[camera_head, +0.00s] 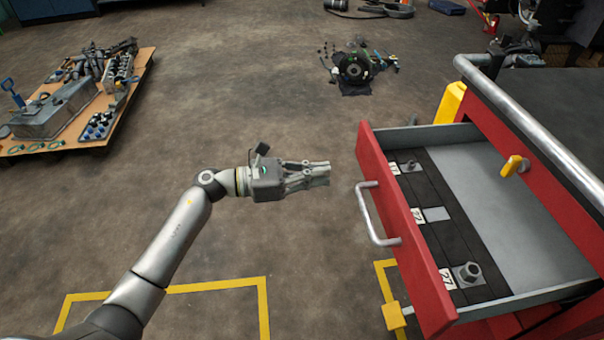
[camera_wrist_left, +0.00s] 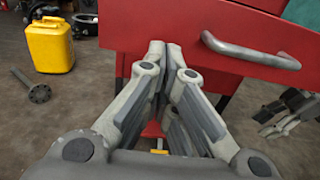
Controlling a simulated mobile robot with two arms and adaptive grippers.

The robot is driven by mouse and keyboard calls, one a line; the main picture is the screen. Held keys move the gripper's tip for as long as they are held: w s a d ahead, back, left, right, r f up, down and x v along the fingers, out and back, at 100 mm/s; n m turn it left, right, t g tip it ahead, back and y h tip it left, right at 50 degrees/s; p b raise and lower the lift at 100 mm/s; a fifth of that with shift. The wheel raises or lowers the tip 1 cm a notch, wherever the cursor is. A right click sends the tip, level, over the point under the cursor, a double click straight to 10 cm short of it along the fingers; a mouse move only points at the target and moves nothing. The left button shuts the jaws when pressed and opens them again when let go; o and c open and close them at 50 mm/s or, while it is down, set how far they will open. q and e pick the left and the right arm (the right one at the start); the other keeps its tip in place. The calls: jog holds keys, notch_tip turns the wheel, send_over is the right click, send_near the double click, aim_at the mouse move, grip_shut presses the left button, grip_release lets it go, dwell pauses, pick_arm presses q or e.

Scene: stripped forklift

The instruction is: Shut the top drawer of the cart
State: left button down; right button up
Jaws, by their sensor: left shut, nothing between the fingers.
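The red cart (camera_head: 478,113) stands at the right, with its top drawer (camera_head: 420,262) pulled out to the left. The drawer has a red front, a silver bar handle (camera_head: 372,215) and dark compartments holding labels and metal parts. My left gripper (camera_head: 329,172) is shut and empty, pointing at the drawer front with a visible gap between. In the left wrist view, the closed fingertips (camera_wrist_left: 165,48) appear before the red drawer front (camera_wrist_left: 130,28), left of the handle (camera_wrist_left: 250,50). Contact cannot be made out there.
A silver rail (camera_head: 535,130) runs along the cart's top edge, with a yellow piece (camera_head: 512,166) below it. A yellow can (camera_head: 450,102) stands behind the drawer. A pallet of parts (camera_head: 75,105) is at far left. The floor around my left arm is clear.

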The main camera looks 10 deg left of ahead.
aim_at(366, 170)
pick_arm(q)
jog(key=x, duration=0.7)
jog(key=shift+w+d+f, duration=0.1)
jog(key=shift+w+d, duration=0.05)
jog(key=shift+d, duration=0.2)
